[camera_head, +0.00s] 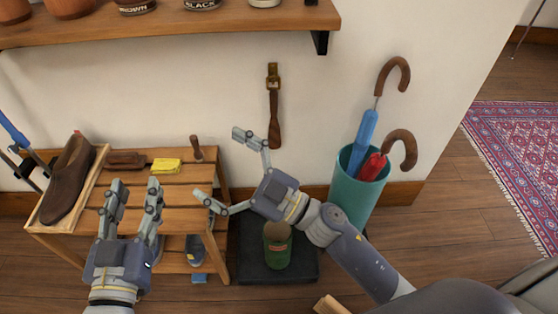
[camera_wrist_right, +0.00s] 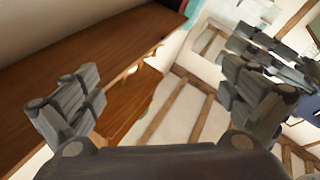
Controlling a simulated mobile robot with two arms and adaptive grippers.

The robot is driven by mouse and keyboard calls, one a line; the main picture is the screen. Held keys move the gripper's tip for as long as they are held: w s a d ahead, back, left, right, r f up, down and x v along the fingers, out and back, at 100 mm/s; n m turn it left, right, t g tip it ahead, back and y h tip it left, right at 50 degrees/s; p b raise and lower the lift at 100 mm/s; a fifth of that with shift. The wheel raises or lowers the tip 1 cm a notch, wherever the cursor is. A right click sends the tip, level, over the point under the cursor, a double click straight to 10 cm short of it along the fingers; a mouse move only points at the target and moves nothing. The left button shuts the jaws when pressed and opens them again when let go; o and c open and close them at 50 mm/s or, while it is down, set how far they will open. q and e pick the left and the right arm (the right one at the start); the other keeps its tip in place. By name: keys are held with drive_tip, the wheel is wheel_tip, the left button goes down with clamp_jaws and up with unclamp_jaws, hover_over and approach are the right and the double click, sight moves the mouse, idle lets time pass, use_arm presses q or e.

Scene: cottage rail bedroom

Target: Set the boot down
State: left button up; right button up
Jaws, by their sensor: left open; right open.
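A green boot-like item (camera_head: 277,256) with a round brownish top stands upright on a dark tray (camera_head: 300,268) on the floor; from above I cannot tell surely that it is the boot. My right gripper (camera_head: 220,163) is open and empty, above and to the left of it in the picture, near the bench's right end. In the right wrist view my open right fingers (camera_wrist_right: 165,80) have nothing between them. My left gripper (camera_head: 136,196) is open and empty over the front of the slatted wooden bench (camera_head: 180,191).
A brown shoe (camera_head: 68,179) lies in a wooden tray on the bench, with a brown brush (camera_head: 125,160) and yellow cloth (camera_head: 166,165). A teal stand (camera_head: 347,199) holds umbrellas at right. A shelf (camera_head: 170,25) overhangs; a shoehorn (camera_head: 274,105) hangs on the wall.

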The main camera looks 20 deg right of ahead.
drive_tip(key=s+d+f+m+t+h, duration=0.1)
drive_tip(key=d+m+t+h, duration=0.3)
drive_tip(key=d+m+h, duration=0.7)
drive_tip(key=shift+s+h, duration=0.7)
